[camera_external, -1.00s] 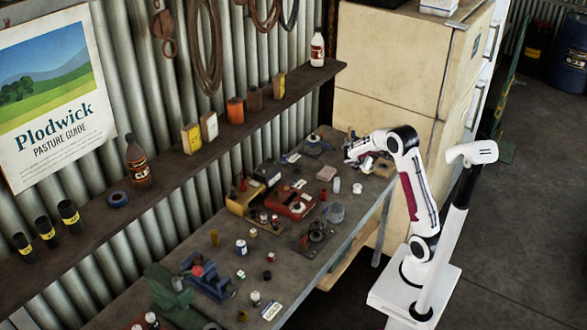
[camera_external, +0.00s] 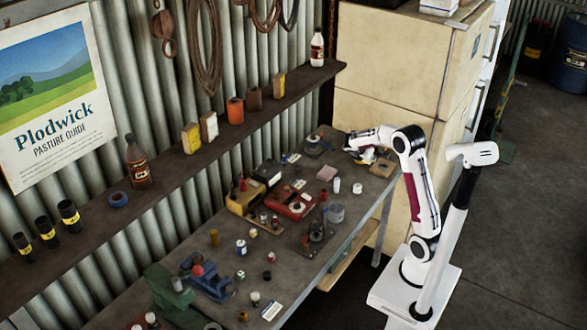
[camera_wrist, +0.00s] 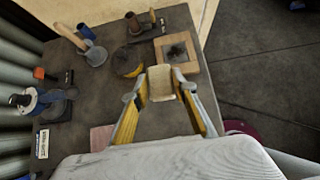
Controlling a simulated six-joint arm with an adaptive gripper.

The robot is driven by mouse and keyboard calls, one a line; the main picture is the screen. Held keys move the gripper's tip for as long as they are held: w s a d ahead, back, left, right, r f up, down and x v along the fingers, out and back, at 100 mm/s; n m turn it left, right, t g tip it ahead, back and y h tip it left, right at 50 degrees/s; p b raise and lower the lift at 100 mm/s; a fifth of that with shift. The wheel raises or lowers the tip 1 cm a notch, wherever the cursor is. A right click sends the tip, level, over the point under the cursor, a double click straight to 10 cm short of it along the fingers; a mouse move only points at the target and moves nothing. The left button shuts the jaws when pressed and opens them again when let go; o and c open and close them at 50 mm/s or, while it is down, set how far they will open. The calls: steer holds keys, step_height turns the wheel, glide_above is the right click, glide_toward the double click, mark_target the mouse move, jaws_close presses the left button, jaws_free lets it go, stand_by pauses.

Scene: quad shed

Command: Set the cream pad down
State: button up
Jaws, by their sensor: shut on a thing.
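The cream pad (camera_wrist: 161,84) is held between the two yellow-edged fingertips of my gripper (camera_wrist: 161,92) in the wrist view. The fingers are shut on its two sides. In the external view my gripper (camera_external: 354,150) is over the far right end of the workbench (camera_external: 205,232), and the pad is too small to make out there. I cannot tell whether the pad touches the bench top. Just beyond the pad in the wrist view is a square wooden frame (camera_wrist: 193,66) with a dark piece inside.
A yellow and dark round item (camera_wrist: 128,62) lies left of the frame. A wooden-handled tool (camera_wrist: 88,40) and a small upright cylinder (camera_wrist: 133,22) stand farther back. A pink pad (camera_wrist: 101,138) lies near my left finger. Bare bench shows left of the fingers.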

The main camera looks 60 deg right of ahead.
steer(key=shift+w+a, duration=0.1)
steer(key=w+a+n+t, duration=0.1)
steer(key=w+a+n, duration=0.1)
steer(key=w+a, duration=0.6)
steer(key=w+a+n+t, duration=0.2)
steer(key=w+a, duration=0.6)
steer(key=a, duration=0.6)
steer(key=shift+w+r+n+t+y, duration=0.2)
steer(key=shift+n+t+y, duration=0.1)
steer(key=shift+y, duration=0.1)
steer(key=shift+f, duration=0.15)
steer(key=shift+f, duration=3.05)
steer(key=shift+f, duration=1.85)
steer(key=shift+f, duration=0.1)
